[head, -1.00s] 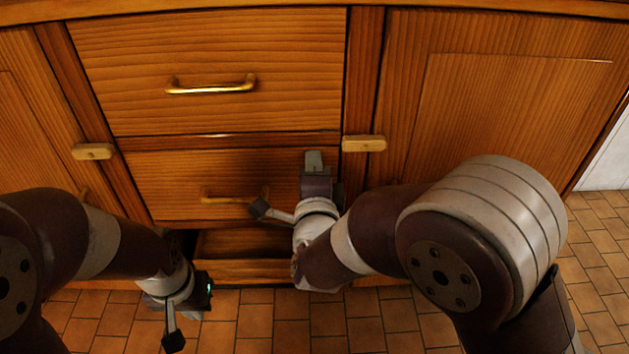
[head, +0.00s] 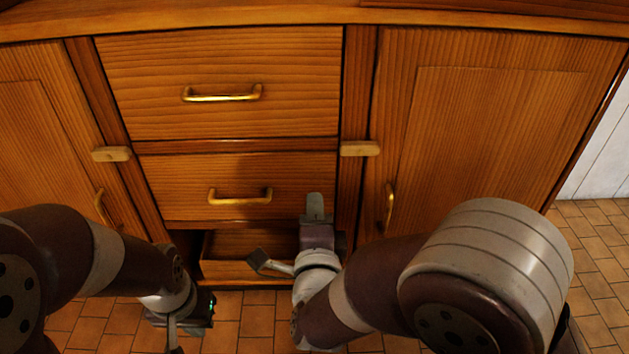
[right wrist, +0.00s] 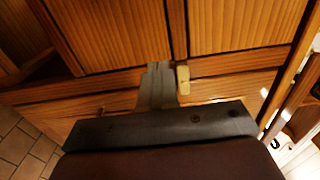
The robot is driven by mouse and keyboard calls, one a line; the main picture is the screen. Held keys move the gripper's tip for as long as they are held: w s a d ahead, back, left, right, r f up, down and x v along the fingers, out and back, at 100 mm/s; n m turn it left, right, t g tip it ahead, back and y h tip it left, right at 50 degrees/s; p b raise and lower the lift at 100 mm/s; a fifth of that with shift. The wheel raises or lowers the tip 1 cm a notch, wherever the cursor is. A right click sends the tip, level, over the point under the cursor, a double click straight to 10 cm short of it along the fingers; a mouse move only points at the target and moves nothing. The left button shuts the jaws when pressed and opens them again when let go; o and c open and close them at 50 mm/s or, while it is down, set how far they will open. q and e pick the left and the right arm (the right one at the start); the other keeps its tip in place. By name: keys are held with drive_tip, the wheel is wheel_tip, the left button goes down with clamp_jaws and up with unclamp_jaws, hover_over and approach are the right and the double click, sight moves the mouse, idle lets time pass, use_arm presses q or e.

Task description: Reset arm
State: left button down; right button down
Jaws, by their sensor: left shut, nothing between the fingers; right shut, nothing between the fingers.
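My right gripper (head: 315,205) is shut and empty in front of the cabinet, near the right end of the middle drawer. Its fingers also show pressed together in the right wrist view (right wrist: 158,85). My left gripper (head: 182,318) hangs low at the left of the head view, below the cabinet front. Its fingertips are mostly hidden by my wrist and the frame edge; it holds nothing that I can see.
The wooden cabinet has a closed top drawer (head: 221,75) and a closed middle drawer (head: 230,180) with brass handles. The bottom drawer (head: 235,268) stands open behind my right gripper. Cabinet doors (head: 490,130) flank them. Tiled floor (head: 600,240) is clear at the right.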

drive_tip(key=s+a+f+n+g+y+p, duration=0.45)
drive_tip(key=s+f+n+g, duration=0.55)
drive_tip(key=n, duration=0.5)
drive_tip(key=s+d+r+n+g+h+p, duration=0.25)
drive_tip(key=d+r+p, duration=0.4)
drive_tip(key=d, duration=0.35)
drive_tip(key=s+d+r+n+g+h+p, duration=0.1)
drive_tip(key=d+r+g+p, duration=0.45)
drive_tip(key=d, duration=0.55)
wheel_tip(320, 180, up, 37)
drive_tip(key=a+t+p, duration=0.1)
drive_tip(key=p, duration=3.5)
drive_tip(key=shift+r, duration=0.2)
drive_tip(key=shift+w, duration=0.1)
